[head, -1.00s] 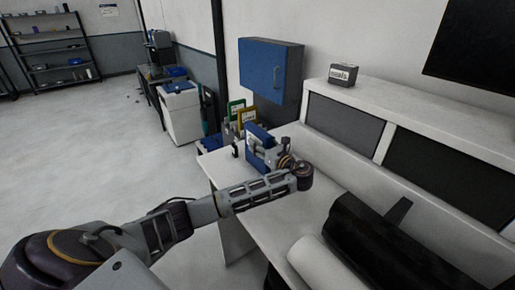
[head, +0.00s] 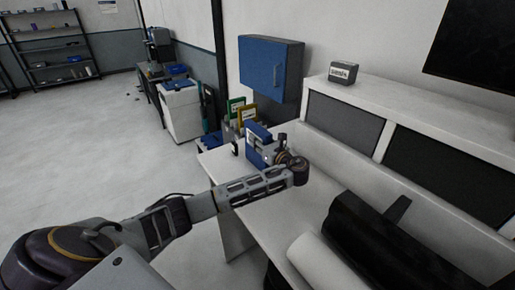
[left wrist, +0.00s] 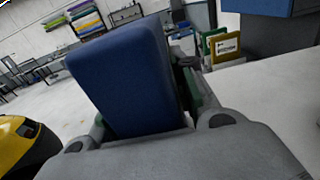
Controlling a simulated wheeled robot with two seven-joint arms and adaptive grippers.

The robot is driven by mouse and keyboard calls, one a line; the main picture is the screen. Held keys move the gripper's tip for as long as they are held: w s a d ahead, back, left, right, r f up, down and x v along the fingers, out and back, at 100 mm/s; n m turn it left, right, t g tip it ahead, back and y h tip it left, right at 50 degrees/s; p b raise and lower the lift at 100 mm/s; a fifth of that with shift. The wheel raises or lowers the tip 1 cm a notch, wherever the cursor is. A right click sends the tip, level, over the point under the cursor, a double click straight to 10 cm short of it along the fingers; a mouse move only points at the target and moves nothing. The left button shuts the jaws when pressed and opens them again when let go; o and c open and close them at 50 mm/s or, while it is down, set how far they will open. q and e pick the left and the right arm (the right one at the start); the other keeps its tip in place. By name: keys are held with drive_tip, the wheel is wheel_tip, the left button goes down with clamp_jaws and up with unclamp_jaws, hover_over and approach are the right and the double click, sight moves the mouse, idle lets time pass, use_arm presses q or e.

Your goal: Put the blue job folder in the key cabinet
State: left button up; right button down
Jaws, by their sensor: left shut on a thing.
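The blue job folder (head: 257,143) is upright in my left gripper (head: 268,154), over the far left end of the white counter. In the left wrist view the folder (left wrist: 128,78) fills the space between the fingers of my left gripper (left wrist: 150,135). I cannot tell if its lower edge touches the counter. The blue key cabinet (head: 270,66) hangs on the wall behind, with its door shut and a handle at the right. Its lower part also shows at the top right of the left wrist view (left wrist: 268,6). My right gripper is in neither view.
Green (head: 236,106) and yellow (head: 247,113) folders stand behind the blue one. A small sign block (head: 343,72) sits on the raised shelf. A black roll (head: 375,240) and a white roll (head: 325,262) lie on the counter (head: 290,215). Its middle is clear.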

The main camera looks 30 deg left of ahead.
sight(258, 127)
use_arm(q)
clamp_jaws()
drive_tip(key=shift+r, duration=0.1)
drive_tip(key=shift+r, duration=0.5)
wheel_tip(258, 127, up, 8)
drive_tip(key=shift+f+b, duration=0.2)
drive_tip(key=shift+b, duration=0.7)
drive_tip(key=shift+r, duration=0.65)
drive_tip(key=shift+s+f, duration=0.1)
